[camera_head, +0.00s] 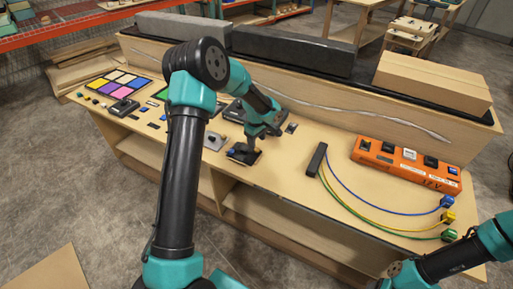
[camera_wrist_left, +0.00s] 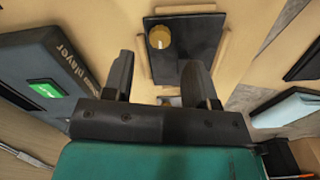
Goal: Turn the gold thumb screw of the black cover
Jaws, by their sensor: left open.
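The black cover (camera_wrist_left: 190,52) lies on the wooden table inside a light wood frame, and the gold thumb screw (camera_wrist_left: 159,37) stands near its upper left corner in the left wrist view.
A dark media player (camera_wrist_left: 45,88) lies left of the gripper in the wrist view. An orange switch box (camera_head: 405,166) and a black block (camera_head: 317,159) with coloured cables are on the table's right. Colour pads (camera_head: 115,84) lie at the left. A raised wooden ledge runs behind.

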